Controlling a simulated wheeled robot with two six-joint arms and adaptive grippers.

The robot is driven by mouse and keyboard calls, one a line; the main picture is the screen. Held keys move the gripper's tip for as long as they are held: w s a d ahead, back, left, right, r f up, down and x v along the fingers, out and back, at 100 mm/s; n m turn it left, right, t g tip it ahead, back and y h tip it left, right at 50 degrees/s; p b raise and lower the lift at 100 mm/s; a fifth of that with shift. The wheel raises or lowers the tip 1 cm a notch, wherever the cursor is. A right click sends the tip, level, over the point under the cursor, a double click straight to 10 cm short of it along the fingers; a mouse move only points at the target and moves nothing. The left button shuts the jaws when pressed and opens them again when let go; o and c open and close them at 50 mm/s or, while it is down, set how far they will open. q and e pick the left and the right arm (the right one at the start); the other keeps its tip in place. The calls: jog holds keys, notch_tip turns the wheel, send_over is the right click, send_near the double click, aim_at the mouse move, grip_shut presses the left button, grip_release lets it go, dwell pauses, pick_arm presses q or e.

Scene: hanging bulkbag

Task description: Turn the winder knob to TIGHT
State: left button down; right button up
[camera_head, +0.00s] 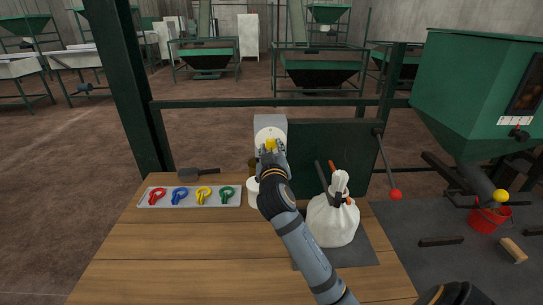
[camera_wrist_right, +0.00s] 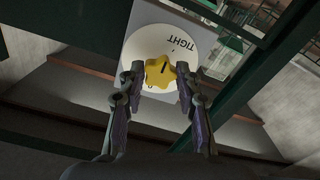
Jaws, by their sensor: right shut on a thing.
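The yellow star-shaped winder knob (camera_head: 270,143) sits on a round white dial on a grey box at the back of the table. In the right wrist view the knob (camera_wrist_right: 160,75) has a short dark mark on its face. The dial (camera_wrist_right: 143,48) carries the word TIGHT, upside down, up and right of the knob. My right gripper (camera_head: 271,152) is at the knob, with a fingertip on each side of it in the wrist view (camera_wrist_right: 160,83); it is shut on the knob. Other dial lettering is mostly hidden. My left gripper is not in view.
A grey tray (camera_head: 146,204) with several coloured clips lies left on the wooden table (camera_head: 170,258). A tied white bag (camera_head: 332,222) stands right of my forearm. A white container (camera_head: 252,192) is partly behind my arm. A red-knobbed lever (camera_head: 395,194) hangs at right.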

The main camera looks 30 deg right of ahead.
jog(key=m+b, duration=0.1)
jog(key=m, duration=0.1)
jog(key=m+b, duration=0.2)
jog(key=shift+f, duration=0.4)
jog(key=shift+m+b, duration=0.75)
jog(key=shift+m, duration=0.75)
jog(key=o, duration=1.2)
jog(key=shift+r, duration=0.15)
jog(key=shift+c, duration=0.2)
jog(key=shift+r, duration=0.1)
